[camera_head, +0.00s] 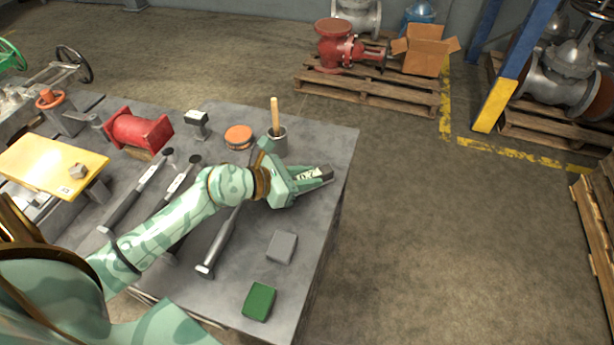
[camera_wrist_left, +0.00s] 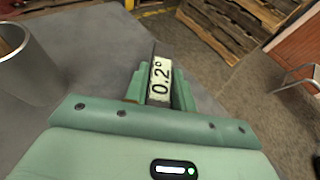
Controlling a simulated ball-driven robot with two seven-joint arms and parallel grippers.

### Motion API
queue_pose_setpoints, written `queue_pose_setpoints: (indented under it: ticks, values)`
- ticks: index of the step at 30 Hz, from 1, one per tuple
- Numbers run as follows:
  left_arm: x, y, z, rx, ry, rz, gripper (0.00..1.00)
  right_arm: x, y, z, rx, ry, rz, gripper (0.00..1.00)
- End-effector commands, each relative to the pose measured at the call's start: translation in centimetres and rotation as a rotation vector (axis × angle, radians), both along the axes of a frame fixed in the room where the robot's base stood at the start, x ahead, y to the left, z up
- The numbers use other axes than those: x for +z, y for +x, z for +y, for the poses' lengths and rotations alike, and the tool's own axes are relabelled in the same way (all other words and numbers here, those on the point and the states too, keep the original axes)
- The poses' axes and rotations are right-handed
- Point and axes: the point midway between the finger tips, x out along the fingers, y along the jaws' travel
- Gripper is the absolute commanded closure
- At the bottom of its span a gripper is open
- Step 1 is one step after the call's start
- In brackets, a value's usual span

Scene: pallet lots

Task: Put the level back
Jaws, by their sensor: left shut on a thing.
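The level (camera_head: 308,174) is a small dark piece with a pale label reading 0.2°. The label shows clearly in the left wrist view (camera_wrist_left: 160,80). My left gripper (camera_head: 318,178) is shut on it near the table's right edge. The fingers cover part of its sides. I cannot tell whether the level touches the grey table (camera_head: 325,140) or hangs just above it. My right gripper is not in view.
Behind the left gripper stands a metal cup (camera_head: 278,145) with a wooden handle in it. An orange-topped tin (camera_head: 239,137) and long-handled tools (camera_head: 220,243) lie left. A grey block (camera_head: 282,247) and green block (camera_head: 259,301) lie in front. Right of the table is open floor.

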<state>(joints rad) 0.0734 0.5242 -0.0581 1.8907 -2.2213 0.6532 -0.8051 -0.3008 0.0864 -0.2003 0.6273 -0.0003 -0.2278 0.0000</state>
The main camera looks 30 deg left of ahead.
Motion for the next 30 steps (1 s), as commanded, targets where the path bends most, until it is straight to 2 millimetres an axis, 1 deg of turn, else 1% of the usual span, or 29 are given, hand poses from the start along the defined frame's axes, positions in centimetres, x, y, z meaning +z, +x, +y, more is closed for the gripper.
queue_pose_setpoints:
  ticks: [2,3,5,12,15,16,20,24,30]
  values:
    - [-0.3,0.0,0.0,0.000,0.000,0.000,1.00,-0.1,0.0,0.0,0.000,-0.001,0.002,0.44]
    - [-0.3,0.0,0.0,-0.001,-0.001,0.002,0.69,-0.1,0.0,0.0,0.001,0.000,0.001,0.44]
    - [-0.3,0.0,0.0,-0.001,0.000,0.001,0.53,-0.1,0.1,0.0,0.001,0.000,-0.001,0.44]
    - [-0.2,0.0,0.0,-0.001,0.000,0.000,0.53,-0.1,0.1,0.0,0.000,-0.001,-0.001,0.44]
    - [0.2,0.0,0.0,0.000,0.000,-0.001,0.53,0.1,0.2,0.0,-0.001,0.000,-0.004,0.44]
    - [0.3,-0.3,0.2,0.000,0.001,0.000,0.53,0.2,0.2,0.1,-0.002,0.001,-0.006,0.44]
    - [1.4,-2.1,1.2,-0.001,0.004,-0.001,0.53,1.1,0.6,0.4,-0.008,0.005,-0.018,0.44]
    - [2.7,-4.9,2.8,-0.001,0.004,0.001,0.53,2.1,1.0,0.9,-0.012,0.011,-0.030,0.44]
    - [4.1,-8.1,4.7,0.000,0.002,0.001,0.53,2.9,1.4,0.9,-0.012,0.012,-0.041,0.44]
